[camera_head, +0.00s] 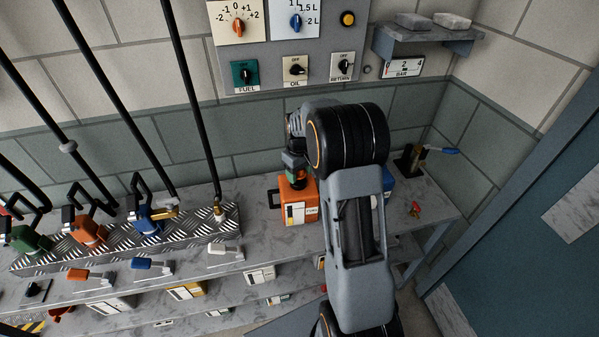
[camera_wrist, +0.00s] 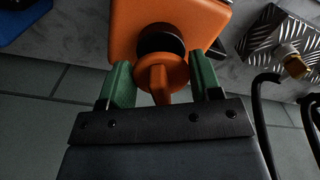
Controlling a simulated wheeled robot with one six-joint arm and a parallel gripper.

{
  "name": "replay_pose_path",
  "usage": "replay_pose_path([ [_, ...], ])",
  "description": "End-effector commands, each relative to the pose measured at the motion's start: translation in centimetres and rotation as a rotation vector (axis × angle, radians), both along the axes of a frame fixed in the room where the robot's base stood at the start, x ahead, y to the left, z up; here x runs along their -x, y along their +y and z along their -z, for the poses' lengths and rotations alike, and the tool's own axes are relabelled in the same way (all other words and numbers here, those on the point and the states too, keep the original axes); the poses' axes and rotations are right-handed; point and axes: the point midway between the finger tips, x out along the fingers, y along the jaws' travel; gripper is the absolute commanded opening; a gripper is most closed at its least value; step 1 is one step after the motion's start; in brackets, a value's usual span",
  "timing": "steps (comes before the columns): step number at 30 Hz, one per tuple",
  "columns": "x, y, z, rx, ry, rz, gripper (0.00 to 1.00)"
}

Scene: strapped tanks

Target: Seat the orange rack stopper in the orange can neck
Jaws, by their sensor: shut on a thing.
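The orange can (camera_head: 297,211) stands on the grey bench in the head view, partly behind my arm. In the wrist view the can (camera_wrist: 190,14) fills the top middle, with its dark round neck (camera_wrist: 160,38) facing the camera. The orange rack stopper (camera_wrist: 158,78) is between the green fingers of my gripper (camera_wrist: 167,85), which are shut on it. The stopper overlaps the near edge of the neck in this view. I cannot tell whether it is in the neck or just above it. In the head view my gripper (camera_head: 298,177) is right over the can top.
A blue can (camera_head: 388,184) stands right of my arm, mostly hidden. At left, a tread-plate rack (camera_head: 185,226) holds several coloured nozzles. Valve panels (camera_head: 270,45) are on the wall.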

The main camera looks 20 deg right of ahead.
Motion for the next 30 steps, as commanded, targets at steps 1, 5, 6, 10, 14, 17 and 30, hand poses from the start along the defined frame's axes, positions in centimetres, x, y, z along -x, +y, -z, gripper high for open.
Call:
replay_pose_path([
  [1,0.0,0.0,0.1,0.000,0.000,0.000,0.35],
  [5,0.0,0.0,0.3,0.000,0.000,0.000,0.35],
  [6,0.0,0.0,0.4,0.000,0.000,0.000,0.35],
  [10,0.0,0.0,0.7,0.000,0.000,0.000,0.35],
  [14,0.0,0.0,1.0,0.000,0.000,0.000,0.35],
  [17,0.0,0.0,1.3,0.000,0.000,0.000,0.35],
  [30,0.0,0.0,2.1,0.000,0.000,0.000,0.63],
])
